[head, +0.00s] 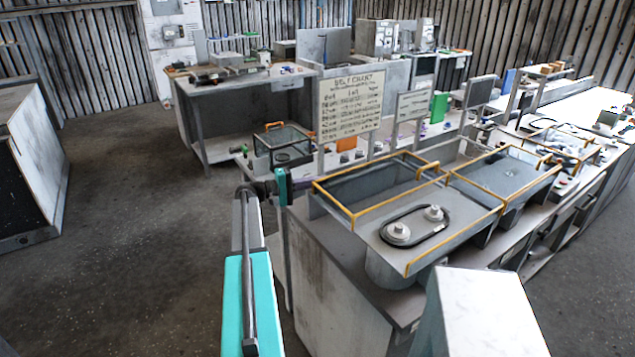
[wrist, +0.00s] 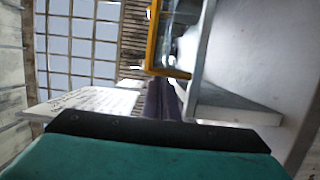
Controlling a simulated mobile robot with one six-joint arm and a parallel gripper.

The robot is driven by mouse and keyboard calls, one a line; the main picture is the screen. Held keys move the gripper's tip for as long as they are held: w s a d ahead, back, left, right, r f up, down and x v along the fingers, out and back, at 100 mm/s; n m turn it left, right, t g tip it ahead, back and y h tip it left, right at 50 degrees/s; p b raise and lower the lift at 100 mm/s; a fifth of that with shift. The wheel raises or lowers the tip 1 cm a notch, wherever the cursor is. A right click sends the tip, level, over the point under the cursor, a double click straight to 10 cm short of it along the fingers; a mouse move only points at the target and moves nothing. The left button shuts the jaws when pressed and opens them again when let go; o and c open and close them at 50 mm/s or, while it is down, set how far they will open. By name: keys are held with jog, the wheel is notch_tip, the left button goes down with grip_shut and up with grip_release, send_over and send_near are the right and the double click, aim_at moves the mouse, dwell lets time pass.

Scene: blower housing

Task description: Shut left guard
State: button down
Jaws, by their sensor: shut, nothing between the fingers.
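The left guard (head: 376,188) is an orange-edged, see-through frame on the near bench in the head view. It looks raised, with the belt and two pale pulleys (head: 415,225) uncovered in front of it. My gripper (head: 300,185) is at the guard's left end, close to its orange corner. In the wrist view my gripper (wrist: 162,85) shows purple fingers shut with nothing between them. The guard's orange corner (wrist: 170,72) shows right by the fingertips; I cannot tell whether they touch. The fingertips are small and unclear in the head view.
A second orange-edged guard (head: 510,168) lies to the right on the same bench. A belt chart sign (head: 351,105) stands behind the left guard, with a smaller sign (head: 411,106) beside it. A smaller guarded box (head: 283,147) sits behind. Open floor (head: 130,230) lies left.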

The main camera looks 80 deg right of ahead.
jog(key=shift+s+d, duration=0.15)
jog(key=s+a+b, duration=0.9)
jog(key=s+a, duration=0.5)
jog(key=a, duration=0.1)
jog(key=shift+s+a, duration=0.25)
jog(key=shift+a, duration=0.05)
jog(key=shift+s+f, duration=0.1)
jog(key=shift+a, duration=0.1)
dwell(0.4)
jog(key=w+a+b, duration=0.1)
jog(key=w+b, duration=0.2)
jog(key=w, duration=0.9)
jog(key=shift+a, duration=0.2)
